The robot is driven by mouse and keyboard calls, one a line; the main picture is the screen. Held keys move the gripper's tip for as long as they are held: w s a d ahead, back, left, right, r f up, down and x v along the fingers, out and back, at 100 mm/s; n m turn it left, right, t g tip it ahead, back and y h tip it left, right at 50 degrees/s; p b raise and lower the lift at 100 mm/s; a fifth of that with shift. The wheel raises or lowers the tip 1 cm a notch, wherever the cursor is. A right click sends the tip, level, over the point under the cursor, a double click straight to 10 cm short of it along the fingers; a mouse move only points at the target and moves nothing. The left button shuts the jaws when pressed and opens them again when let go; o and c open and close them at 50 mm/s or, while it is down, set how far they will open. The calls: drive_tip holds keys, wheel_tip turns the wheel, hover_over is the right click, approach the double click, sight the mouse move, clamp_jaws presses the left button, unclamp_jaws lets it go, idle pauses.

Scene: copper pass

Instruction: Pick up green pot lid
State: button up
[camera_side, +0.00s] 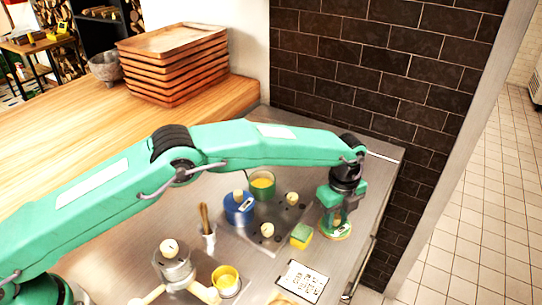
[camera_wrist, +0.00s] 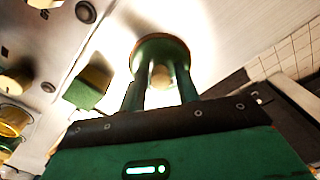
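The green pot lid (camera_side: 337,233) lies flat on the steel counter at the right, beside the hob, with a tan knob on top. It also shows in the wrist view (camera_wrist: 162,46), its knob (camera_wrist: 161,77) pale between my fingers. My gripper (camera_side: 335,222) points down over the lid, with its fingers on either side of the knob. In the wrist view the fingers of my gripper (camera_wrist: 162,84) stand apart, and a narrow gap seems to show beside the knob. The green pot (camera_side: 263,185) stands uncovered at the back of the hob, with yellow contents.
A green and yellow sponge (camera_side: 301,236) sits close left of the lid. A blue pot (camera_side: 239,208) stands on the hob (camera_side: 252,238). A utensil holder (camera_side: 209,238), a yellow-filled cup (camera_side: 226,281) and a printed card (camera_side: 303,281) are nearer the front. The brick wall (camera_side: 400,110) rises behind.

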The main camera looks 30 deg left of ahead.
sight(338, 217)
clamp_jaws()
drive_tip(key=shift+r, duration=0.1)
drive_tip(key=shift+r, duration=1.2)
drive_tip(key=shift+s+d+r, duration=0.1)
drive_tip(key=shift+r, duration=0.8)
drive_tip(key=s+d+r, duration=0.5)
drive_tip(key=s+r, duration=0.1)
drive_tip(key=s, duration=0.4)
drive_tip(key=shift+s+r, duration=0.15)
drive_tip(key=shift+r, duration=0.2)
drive_tip(key=w+a+r+n, duration=0.1)
drive_tip(key=w+a, duration=0.3)
drive_tip(key=a, duration=0.9)
drive_tip(key=w+a+r+n, duration=0.1)
drive_tip(key=w+a+n, duration=0.2)
drive_tip(key=a, duration=1)
drive_tip(key=shift+w+a+r, duration=0.15)
drive_tip(key=shift+w+r, duration=0.2)
drive_tip(key=shift+w, duration=0.8)
